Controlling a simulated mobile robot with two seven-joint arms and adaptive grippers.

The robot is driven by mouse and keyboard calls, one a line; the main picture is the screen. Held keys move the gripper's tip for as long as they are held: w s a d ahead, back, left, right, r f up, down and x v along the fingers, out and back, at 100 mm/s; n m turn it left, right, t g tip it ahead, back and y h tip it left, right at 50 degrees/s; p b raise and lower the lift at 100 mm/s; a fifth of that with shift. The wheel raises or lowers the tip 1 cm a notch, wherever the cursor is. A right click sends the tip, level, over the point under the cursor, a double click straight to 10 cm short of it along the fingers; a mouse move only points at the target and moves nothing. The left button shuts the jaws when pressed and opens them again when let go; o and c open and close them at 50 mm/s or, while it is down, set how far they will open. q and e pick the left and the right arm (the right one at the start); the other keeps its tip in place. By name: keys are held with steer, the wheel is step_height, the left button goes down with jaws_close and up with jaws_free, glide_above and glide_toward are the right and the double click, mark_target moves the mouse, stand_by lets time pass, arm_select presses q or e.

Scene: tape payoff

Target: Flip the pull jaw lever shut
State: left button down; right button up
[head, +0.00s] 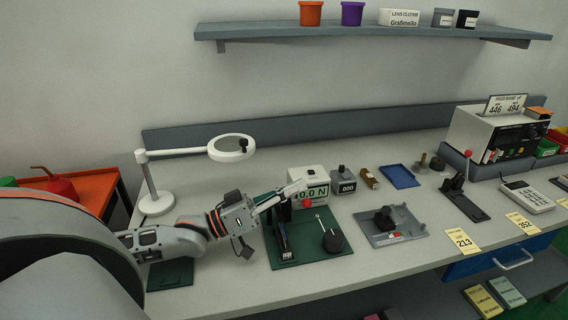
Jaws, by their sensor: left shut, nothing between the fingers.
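The pull tester stands on a dark green base plate (318,250) on the bench. A lever with a red ball end (306,203) shows just in front of the display box. My left gripper (298,188) reaches in from the left, fingers shut and empty, just above and left of the red ball. Whether they touch is unclear. The gripper hides part of the jaw. My right gripper is not in view.
A ring magnifier lamp (231,149) stands behind my left arm. A grey tray with a black part (396,225) lies right of the tester. Another red-knobbed device (462,190) stands farther right. A counter box (343,180) and blue tray (399,176) sit behind.

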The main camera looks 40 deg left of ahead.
arm_select(q)
steer(key=shift+s+d+f+p, duration=0.65)
steer(key=shift+d+f+p, duration=0.1)
steer(key=shift+p, duration=0.05)
steer(key=shift+f, duration=0.2)
step_height(320, 180, up, 10)
steer(key=shift+r, duration=0.25)
stand_by(0.4)
stand_by(0.3)
